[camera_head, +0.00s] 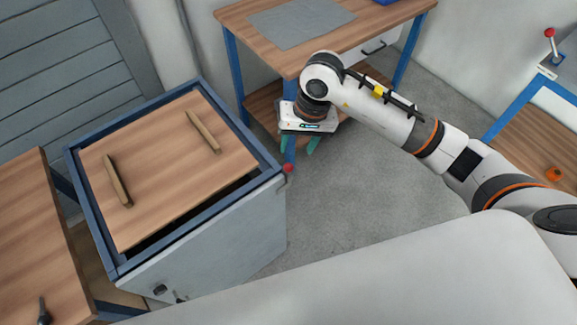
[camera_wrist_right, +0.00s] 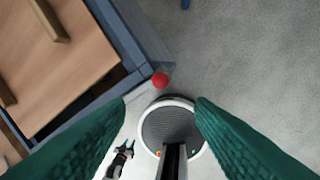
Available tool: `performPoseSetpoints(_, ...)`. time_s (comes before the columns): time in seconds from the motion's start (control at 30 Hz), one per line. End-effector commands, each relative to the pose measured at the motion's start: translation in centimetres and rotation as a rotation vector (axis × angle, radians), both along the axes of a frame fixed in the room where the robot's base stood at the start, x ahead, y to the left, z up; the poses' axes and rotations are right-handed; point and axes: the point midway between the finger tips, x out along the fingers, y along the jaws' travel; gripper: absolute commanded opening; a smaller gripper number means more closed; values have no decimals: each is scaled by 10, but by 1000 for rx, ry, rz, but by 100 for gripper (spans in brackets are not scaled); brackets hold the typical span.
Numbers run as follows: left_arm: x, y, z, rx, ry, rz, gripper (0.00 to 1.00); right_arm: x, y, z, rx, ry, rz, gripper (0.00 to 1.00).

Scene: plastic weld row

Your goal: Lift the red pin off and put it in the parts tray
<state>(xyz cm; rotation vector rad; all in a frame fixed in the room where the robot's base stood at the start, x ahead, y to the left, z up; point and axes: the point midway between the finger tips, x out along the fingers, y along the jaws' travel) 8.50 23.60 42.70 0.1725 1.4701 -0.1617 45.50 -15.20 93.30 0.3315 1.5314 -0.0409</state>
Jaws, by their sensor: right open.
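The red pin (camera_head: 288,168) shows as a small red ball at the right corner of the blue-framed grey cabinet (camera_head: 225,235). In the right wrist view the red pin (camera_wrist_right: 160,79) is just beyond and between the fingertips, by the blue frame corner. My right gripper (camera_head: 298,145) is open and empty, with green fingers pointing down, slightly beyond the pin in the head view. It also shows in the wrist view (camera_wrist_right: 160,100), apart from the pin. I cannot make out a parts tray for certain; a blue edge (camera_head: 385,2) shows on the back table. My left gripper is not in view.
A wooden board (camera_head: 160,165) with two bar handles lies in the cabinet's frame, with a dark gap along its near side. A wooden table (camera_head: 240,20) with a grey mat (camera_head: 300,22) stands behind. Another bench (camera_head: 530,135) is at right. Grey floor lies open between.

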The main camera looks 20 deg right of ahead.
Motion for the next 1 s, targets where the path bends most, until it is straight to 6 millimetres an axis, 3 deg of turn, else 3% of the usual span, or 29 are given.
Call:
performPoseSetpoints(0.2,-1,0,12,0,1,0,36,0,9,-36,6,7,-1,49)
performPoseSetpoints(0.47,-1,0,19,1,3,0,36,4,11,-55,8,6,-4,49)
performPoseSetpoints(0.7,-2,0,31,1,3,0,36,10,15,-90,9,7,-2,49)
performPoseSetpoints(1.0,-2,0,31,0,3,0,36,11,16,-99,7,2,-1,49)
